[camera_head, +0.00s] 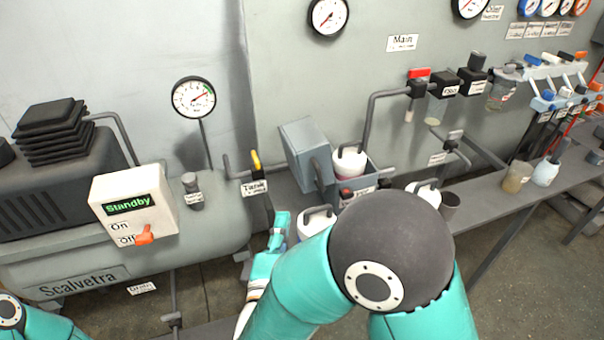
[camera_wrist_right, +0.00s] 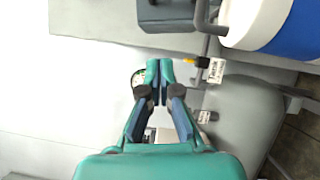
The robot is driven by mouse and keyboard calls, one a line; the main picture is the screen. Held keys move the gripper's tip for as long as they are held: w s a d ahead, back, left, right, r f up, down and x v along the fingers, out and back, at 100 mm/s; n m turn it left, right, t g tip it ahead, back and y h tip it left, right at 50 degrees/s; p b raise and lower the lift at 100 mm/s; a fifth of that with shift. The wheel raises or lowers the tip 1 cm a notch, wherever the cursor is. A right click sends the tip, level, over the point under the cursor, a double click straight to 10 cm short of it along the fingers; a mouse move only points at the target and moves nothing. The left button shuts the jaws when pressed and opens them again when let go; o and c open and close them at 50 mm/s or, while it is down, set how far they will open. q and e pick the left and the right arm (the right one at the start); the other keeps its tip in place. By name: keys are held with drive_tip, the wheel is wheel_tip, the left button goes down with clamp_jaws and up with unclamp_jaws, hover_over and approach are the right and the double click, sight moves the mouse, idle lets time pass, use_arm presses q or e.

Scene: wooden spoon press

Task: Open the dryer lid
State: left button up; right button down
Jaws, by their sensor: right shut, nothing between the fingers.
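The dryer's grey-blue lid (camera_head: 302,150) is tilted up at the left of its open box (camera_head: 372,177), with a dark bar handle (camera_head: 322,172) on its face. A white-topped canister (camera_head: 349,163) shows inside the box. A grey-blue part that looks like the lid shows at the top of the right wrist view (camera_wrist_right: 172,14). My right gripper (camera_head: 281,219) is below the lid and apart from it. In the wrist view its teal fingers (camera_wrist_right: 158,72) are together with nothing between them. My left arm shows only at the lower left corner; its gripper is out of frame.
A white-topped canister (camera_head: 316,221) stands just right of my right gripper. The yellow-handled Tank valve (camera_head: 255,163) is above and left of it. The Standby switch box (camera_head: 133,206) sits further left. My right arm hides part of the bench.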

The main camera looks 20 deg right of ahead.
drive_tip(key=p, duration=0.1)
approach(309, 164)
drive_tip(key=w+a, duration=0.2)
drive_tip(key=w, duration=0.3)
drive_tip(key=d, duration=0.3)
drive_tip(key=shift+s+d+r, duration=0.1)
drive_tip(key=shift+s+d, duration=0.05)
drive_tip(key=shift+s, duration=0.15)
drive_tip(key=shift+s+d+p, duration=0.1)
drive_tip(key=shift+d+p, duration=0.2)
drive_tip(key=shift+d, duration=0.1)
drive_tip(key=shift+a+r, duration=0.1)
